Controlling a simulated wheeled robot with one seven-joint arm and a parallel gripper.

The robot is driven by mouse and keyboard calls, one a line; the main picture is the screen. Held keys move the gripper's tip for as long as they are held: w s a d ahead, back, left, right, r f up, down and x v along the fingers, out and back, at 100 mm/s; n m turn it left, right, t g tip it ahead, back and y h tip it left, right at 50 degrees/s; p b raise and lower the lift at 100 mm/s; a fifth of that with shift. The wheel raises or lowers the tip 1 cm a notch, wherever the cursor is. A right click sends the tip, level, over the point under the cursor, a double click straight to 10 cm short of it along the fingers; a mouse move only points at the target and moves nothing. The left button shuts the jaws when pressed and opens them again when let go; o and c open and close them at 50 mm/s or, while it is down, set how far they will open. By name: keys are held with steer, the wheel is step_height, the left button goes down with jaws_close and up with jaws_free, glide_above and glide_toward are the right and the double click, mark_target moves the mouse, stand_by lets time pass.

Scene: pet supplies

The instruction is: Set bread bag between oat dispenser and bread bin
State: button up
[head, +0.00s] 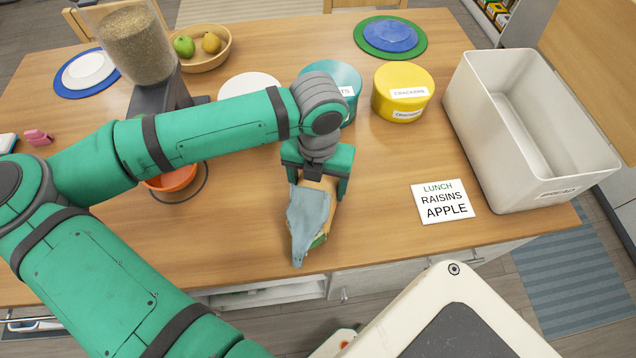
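The bread bag (309,214), blue-grey with a tan part at its top end, is at the front middle of the table, its narrow end toward the front edge. My gripper (317,184) is over its tan end, one finger on each side. I cannot tell whether the fingers press on it or whether the bag is lifted. The oat dispenser (140,45), a clear grain-filled container on a dark stand, is at the back left, partly hidden by my arm. The bread bin (476,120), a large open cream box, stands at the right.
A yellow crackers tin (402,92) and a teal tin (342,80) stand behind my gripper. A lunch card (442,201) lies left of the bin. An orange bowl (172,180) is under my arm. Bare tabletop (385,165) lies between bag and card.

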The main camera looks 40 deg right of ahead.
steer(key=shift+f, duration=0.1)
steer(key=o, duration=1.5)
steer(key=shift+c, duration=0.2)
step_height(320, 180, up, 12)
steer(key=shift+w, duration=0.15)
steer(key=shift+s+d, duration=0.15)
steer(key=shift+s, duration=0.05)
steer(key=shift+w, duration=0.1)
